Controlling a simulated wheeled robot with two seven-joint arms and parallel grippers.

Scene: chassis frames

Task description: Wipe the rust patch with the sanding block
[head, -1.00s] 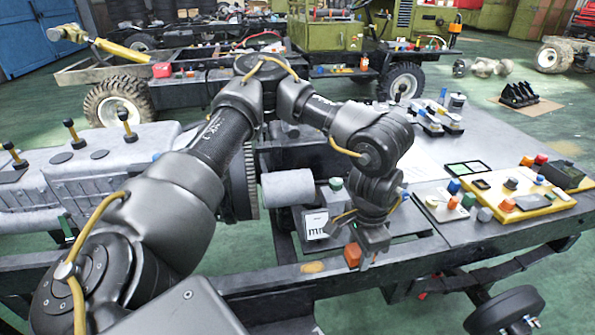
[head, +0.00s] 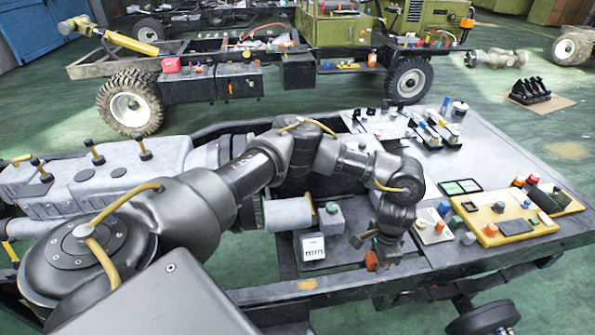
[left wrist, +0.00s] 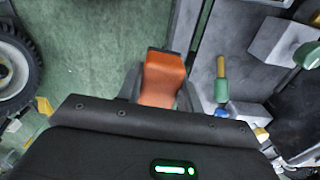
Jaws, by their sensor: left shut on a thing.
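The orange block (head: 372,261), likely the sanding block, is in my left gripper (head: 376,258) near the front rail of the chassis frame. In the left wrist view the orange block (left wrist: 163,78) sits between the fingers, with a dark far end; the fingers are shut on it. A tan-orange patch, likely the rust patch (head: 307,284), shows on the front rail, left of the gripper and apart from the block. I cannot tell how high the block is above the rail. My right gripper is not in view.
A white-faced meter box (head: 313,249) and a grey box with a green knob (head: 330,217) stand left of the gripper. A yellow tray (head: 500,229) with several coloured parts lies to the right. A black wheel (head: 484,318) is below the rail.

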